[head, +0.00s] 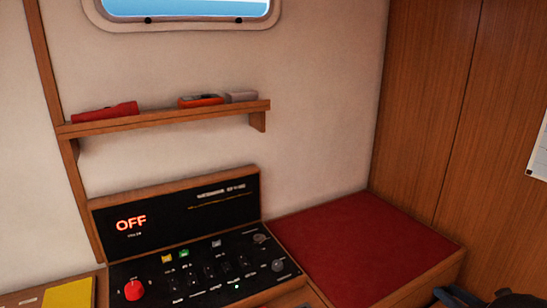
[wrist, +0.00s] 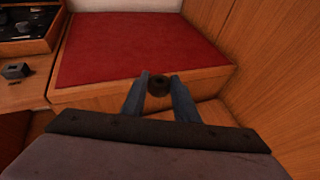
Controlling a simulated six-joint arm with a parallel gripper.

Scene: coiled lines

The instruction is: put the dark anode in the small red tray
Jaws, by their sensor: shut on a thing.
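My gripper (wrist: 159,88) is shut on a small dark, round piece with a hole or recess in its face, which looks like the dark anode (wrist: 158,86). It is held between the two blue-grey fingertips in the wrist view, in front of the wooden edge of the red-topped bench. I cannot tell its height above the surfaces. In the head view, only dark parts that look like my arm show at the bottom right corner, and the fingertips are out of frame. No small red tray can be made out in either view.
A wide red cushion (head: 360,247) tops the bench, clear of objects. A control panel (head: 195,262) reading OFF stands left of it. A shelf (head: 165,122) holds a red torch (head: 105,112) and small boxes. A grey block (wrist: 17,71) lies on wood at left. Wooden walls (wrist: 270,60) rise right.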

